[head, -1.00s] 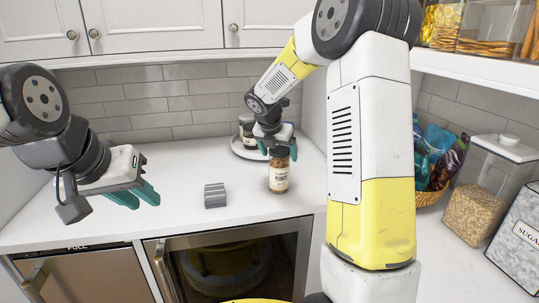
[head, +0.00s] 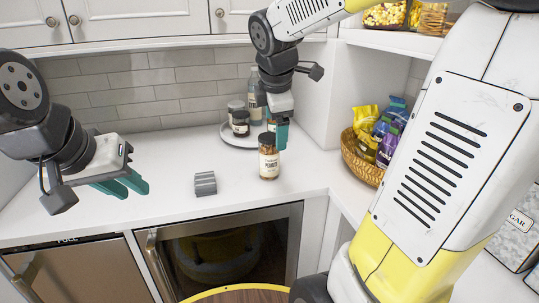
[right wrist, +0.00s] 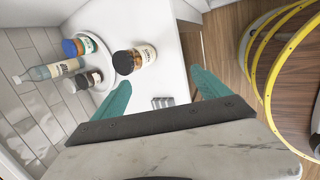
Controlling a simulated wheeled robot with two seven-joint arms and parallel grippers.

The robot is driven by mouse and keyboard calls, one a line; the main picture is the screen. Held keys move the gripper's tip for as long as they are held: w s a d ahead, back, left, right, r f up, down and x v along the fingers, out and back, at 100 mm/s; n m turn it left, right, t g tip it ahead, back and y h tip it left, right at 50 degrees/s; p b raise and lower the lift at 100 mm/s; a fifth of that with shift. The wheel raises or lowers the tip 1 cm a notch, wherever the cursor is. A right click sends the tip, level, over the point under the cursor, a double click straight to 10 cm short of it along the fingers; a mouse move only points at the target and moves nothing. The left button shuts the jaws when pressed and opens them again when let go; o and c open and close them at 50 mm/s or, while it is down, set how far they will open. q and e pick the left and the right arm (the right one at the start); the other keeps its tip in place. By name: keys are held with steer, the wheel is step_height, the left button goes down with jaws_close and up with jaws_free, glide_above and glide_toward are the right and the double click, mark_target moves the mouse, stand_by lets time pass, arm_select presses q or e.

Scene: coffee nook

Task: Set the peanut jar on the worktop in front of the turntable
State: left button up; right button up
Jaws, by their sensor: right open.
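The peanut jar (head: 268,158), brown with a dark lid and cream label, stands upright on the white worktop (head: 120,205), in front of the round white turntable (head: 232,138). It also shows in the right wrist view (right wrist: 135,60). My right gripper (head: 279,135) is open and empty, just behind and above the jar in the head view; in the right wrist view the jar lies beyond its teal fingertips, apart from them. My left gripper (head: 132,188) is over the worktop at the left; its teal fingers are spread with nothing between them.
Jars (head: 240,122) and a bottle (head: 255,100) stand on the turntable. A grey ridged block (head: 205,183) lies left of the peanut jar. A wicker basket of snack bags (head: 365,160) stands at the right. The left worktop is mostly clear.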

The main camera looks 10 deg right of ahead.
steer(key=s+a+f+m+t+y, duration=0.1)
steer(key=s+a+f+m+y, duration=0.1)
steer(key=s+m, duration=1.4)
steer(key=shift+a+m+y, duration=0.2)
steer(key=shift+m+y, duration=0.4)
steer(key=shift+y, duration=0.2)
